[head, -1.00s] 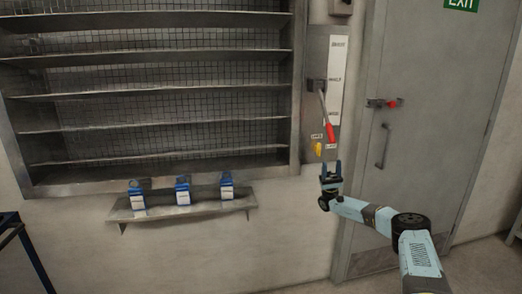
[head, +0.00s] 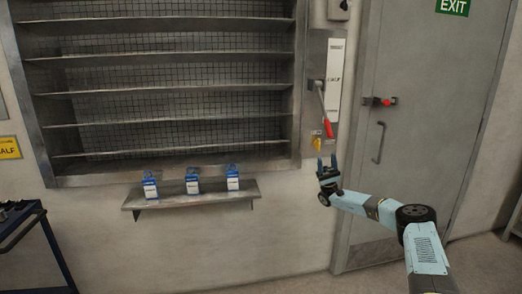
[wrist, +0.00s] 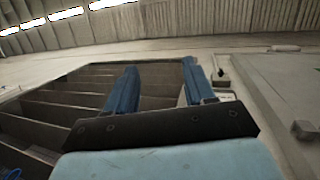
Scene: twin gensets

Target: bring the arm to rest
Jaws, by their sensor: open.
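My gripper (head: 326,164) is open and empty in the head view. Its two blue fingers point up, in front of the wall just below a yellow tag and a red-handled lever (head: 326,122). In the wrist view my gripper (wrist: 162,88) shows two spread blue fingers with nothing between them. My light blue arm (head: 362,203) reaches in from the lower right, bent at a dark joint. From the head view I cannot tell how far the fingers are from the wall.
A louvre frame (head: 170,85) fills the upper left. Below it a small shelf (head: 200,200) carries three blue-and-white boxes. A grey door (head: 425,140) with a red latch stands at right. A dark blue cart (head: 35,240) is at lower left. Bare wall lies between.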

